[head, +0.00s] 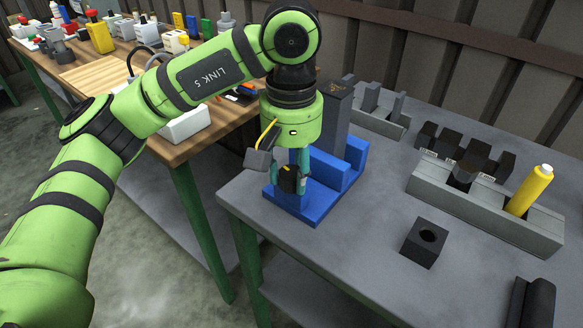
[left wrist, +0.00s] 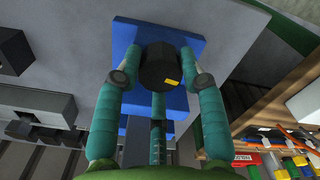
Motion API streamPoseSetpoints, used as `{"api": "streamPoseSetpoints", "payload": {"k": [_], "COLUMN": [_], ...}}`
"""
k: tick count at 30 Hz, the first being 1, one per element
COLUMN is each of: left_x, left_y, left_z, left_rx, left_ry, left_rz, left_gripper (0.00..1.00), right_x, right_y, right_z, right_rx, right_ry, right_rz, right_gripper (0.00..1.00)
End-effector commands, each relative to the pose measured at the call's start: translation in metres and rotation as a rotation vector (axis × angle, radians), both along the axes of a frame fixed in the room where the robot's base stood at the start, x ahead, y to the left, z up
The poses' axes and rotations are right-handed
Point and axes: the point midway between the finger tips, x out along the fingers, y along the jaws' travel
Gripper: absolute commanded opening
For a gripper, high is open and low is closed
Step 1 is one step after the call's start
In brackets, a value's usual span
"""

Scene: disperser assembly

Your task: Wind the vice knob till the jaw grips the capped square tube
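The blue vice (head: 318,205) stands at the left end of the grey table. The dark grey square tube (head: 338,115) stands upright in it, a darker cap on top. The black vice knob (head: 290,179) with a yellow mark faces the table's near left side. My left gripper (head: 289,176) reaches down to the knob. In the left wrist view its teal fingertips (left wrist: 160,62) sit on both sides of the knob (left wrist: 158,68), with no clear gap. A third finger lies below it. Whether the jaw touches the tube is hidden. My right gripper is out of view.
A black block with a round hole (head: 424,243) stands on the clear front of the table. A grey rack (head: 480,205) holds a yellow cylinder (head: 530,190). Dark blocks (head: 465,150) and another grey holder (head: 375,115) stand behind. A cluttered wooden bench (head: 150,95) is at left.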

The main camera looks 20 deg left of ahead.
Motion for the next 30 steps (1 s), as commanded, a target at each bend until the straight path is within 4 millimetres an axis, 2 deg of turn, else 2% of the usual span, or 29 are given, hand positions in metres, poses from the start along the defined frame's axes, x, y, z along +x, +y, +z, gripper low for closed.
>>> {"api": "streamPoseSetpoints", "payload": {"k": [2,9,12,14,17,30], "left_x": [-0.001,0.000,0.000,0.000,0.001,0.000], "left_y": [0.000,0.000,0.000,0.000,0.000,0.000], "left_z": [-0.001,0.000,0.001,0.005,0.017,0.100], "left_rx": [0.001,0.000,-0.001,-0.001,0.000,0.001], "left_ry": [0.003,0.001,0.000,-0.001,-0.004,-0.003], "left_rz": [-0.002,0.000,0.000,0.000,0.001,0.000], "left_gripper": [0.63,0.63,0.63,0.63,0.63,0.63], "right_x": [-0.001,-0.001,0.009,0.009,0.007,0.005], "right_y": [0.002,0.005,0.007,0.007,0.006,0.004], "right_z": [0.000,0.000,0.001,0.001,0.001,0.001], "right_rx": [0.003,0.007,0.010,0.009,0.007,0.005], "right_ry": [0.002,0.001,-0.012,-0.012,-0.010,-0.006], "right_rz": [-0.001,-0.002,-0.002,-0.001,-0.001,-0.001], "right_gripper": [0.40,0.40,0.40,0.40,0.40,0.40]}}
